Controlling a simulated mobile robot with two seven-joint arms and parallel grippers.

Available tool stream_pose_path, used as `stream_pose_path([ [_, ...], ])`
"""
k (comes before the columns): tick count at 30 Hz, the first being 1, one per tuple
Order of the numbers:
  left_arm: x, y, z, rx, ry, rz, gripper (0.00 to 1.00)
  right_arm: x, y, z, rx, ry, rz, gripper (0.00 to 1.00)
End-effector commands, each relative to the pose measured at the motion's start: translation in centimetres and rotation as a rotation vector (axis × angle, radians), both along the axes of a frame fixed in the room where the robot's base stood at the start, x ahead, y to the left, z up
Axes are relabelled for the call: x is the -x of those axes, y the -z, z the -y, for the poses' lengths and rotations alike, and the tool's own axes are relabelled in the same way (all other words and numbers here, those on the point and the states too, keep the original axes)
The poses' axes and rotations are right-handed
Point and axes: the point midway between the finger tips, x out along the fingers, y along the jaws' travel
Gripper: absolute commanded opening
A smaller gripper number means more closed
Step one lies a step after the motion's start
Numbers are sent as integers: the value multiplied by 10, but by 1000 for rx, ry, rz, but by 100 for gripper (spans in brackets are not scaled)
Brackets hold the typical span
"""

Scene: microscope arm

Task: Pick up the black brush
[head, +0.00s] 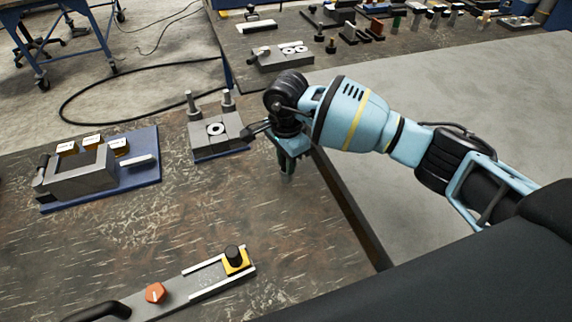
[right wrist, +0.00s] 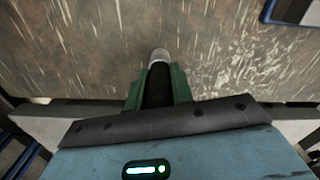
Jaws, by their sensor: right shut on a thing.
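My right gripper (head: 288,165) is above the right part of the dark worktable, close to its edge. In the right wrist view its green fingers (right wrist: 158,88) are shut on the black brush (right wrist: 158,84). The brush shows as a dark shaft with a pale grey tip between the fingers. The tip points away from the gripper, over the tabletop; whether it touches the table I cannot tell. In the head view the brush is mostly hidden by the gripper. My left gripper is not in view.
A grey block with two posts (head: 216,130) stands just left of the gripper. A blue plate with a grey vise (head: 100,168) lies further left. A grey rail fixture with an orange knob (head: 155,293) is in front. The table's middle (head: 190,215) is clear.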

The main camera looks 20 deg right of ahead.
Motion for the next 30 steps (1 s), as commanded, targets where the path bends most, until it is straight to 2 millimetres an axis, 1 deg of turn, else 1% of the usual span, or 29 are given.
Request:
stream_pose_path([
  [7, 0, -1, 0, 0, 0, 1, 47, 0, -2, 0, -1, 0, 2, 0],
  [11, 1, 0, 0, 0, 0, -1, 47, -1, -10, 0, -1, -1, 3, 0],
  [14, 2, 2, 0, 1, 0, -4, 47, -1, -21, 1, 0, -1, 3, 0],
  [17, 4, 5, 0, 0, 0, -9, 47, 0, -39, 0, 0, -2, 4, 0],
  [18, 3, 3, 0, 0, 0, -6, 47, 9, -37, -3, 1, -6, 1, 0],
  [21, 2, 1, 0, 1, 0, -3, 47, 30, -39, -10, -1, -6, 2, 0],
  [30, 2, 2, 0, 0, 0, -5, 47, 96, -45, -33, 0, -6, 1, 0],
])
